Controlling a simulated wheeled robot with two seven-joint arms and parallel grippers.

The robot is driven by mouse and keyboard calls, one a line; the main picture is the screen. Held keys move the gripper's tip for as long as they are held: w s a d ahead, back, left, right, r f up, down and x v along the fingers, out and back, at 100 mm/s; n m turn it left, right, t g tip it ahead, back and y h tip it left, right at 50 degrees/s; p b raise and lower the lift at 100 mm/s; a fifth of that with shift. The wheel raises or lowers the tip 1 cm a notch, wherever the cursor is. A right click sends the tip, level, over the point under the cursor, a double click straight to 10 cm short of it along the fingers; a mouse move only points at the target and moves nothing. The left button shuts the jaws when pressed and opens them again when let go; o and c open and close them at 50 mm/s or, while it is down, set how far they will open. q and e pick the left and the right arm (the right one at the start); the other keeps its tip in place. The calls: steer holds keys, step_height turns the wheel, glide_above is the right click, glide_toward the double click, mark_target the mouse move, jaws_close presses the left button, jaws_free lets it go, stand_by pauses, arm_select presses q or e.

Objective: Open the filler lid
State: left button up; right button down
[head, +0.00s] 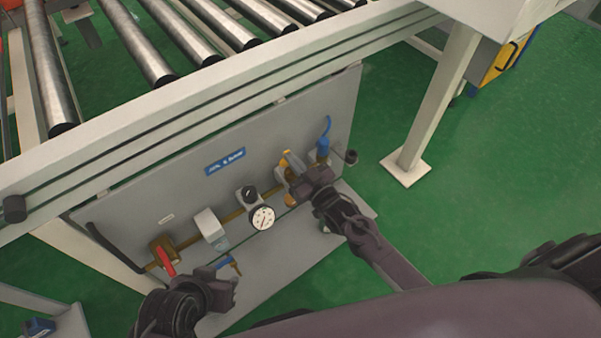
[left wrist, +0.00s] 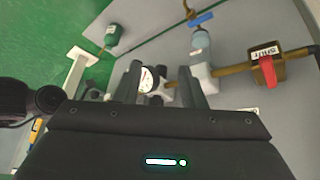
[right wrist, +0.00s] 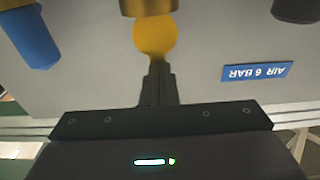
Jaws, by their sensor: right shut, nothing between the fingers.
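A round yellow piece (right wrist: 155,37), which looks like the filler lid, sits against a brass body (right wrist: 148,6) in the right wrist view. In the head view the yellow (head: 285,155) shows beside my right gripper (head: 296,163). My right gripper's fingers (right wrist: 157,70) are shut together and empty. Their tips are at the lid's edge; I cannot tell whether they touch it. My left gripper (head: 234,280) is low in front of the panel, open and empty. Its fingers (left wrist: 160,80) stand apart in the left wrist view, with the gauge beyond them.
The grey panel (head: 330,110) carries a brass pipe with a red-handled valve (head: 166,262), a grey-white unit (head: 210,228), a dial gauge (head: 262,217) and a blue fitting (head: 322,148). A roller conveyor (head: 140,45) runs above. A white leg (head: 435,100) stands at right on green floor.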

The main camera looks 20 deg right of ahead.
steer(key=shift+w+a+r+g+h+p, duration=0.2)
steer(key=shift+w+r+g+h+p, duration=0.35)
steer(key=shift+p, duration=0.85)
arm_select(q)
steer(key=shift+s+a+r+n+g+y+p, duration=0.2)
steer(key=shift+s+a+g+y, duration=0.2)
steer(key=shift+a, duration=0.45)
steer(key=shift+s+a+r+n+g+y+p, duration=0.2)
steer(key=shift+a+g, duration=0.25)
steer(key=shift+a, duration=0.4)
steer(key=shift+s+a+r+n+g+y+p, duration=0.1)
steer(key=shift+s+a+r+g+y+p, duration=0.1)
steer(key=shift+s+a+g+y, duration=0.45)
arm_select(e)
steer(key=shift+w+a+f+y, duration=0.15)
steer(key=shift+w+y, duration=0.15)
steer(key=shift+y, duration=0.05)
arm_select(q)
steer(key=shift+w+a+h, duration=0.25)
